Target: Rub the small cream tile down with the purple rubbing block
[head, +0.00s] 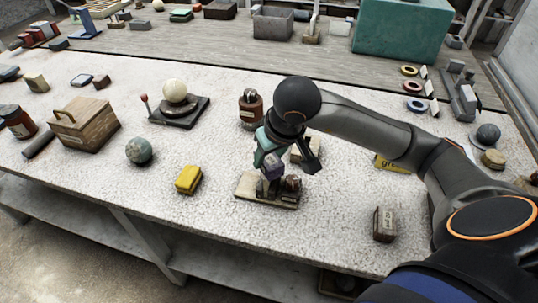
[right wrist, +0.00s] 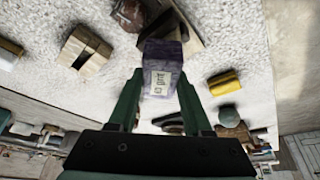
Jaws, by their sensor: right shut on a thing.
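My right gripper (head: 270,163) points down over the front middle of the table. It is shut on the purple rubbing block (right wrist: 163,68), which has a pale "60 grit" label and sits between the green fingers in the right wrist view. The block also shows, small and partly covered, in the head view (head: 273,171). Just under it lies a flat cream-tan piece (head: 247,187) with a dark part and a brown knob on it. This is likely the tile or its holder; I cannot tell which, nor whether the block touches it. My left gripper is not in view.
A yellow block (head: 188,179) and a grey-green sphere (head: 140,151) lie left of the gripper. A brown canister (head: 251,108) stands behind it. A small grey-brown block (head: 384,224) is at the front right. A wooden box (head: 84,124) stands further left. Bare table lies between these.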

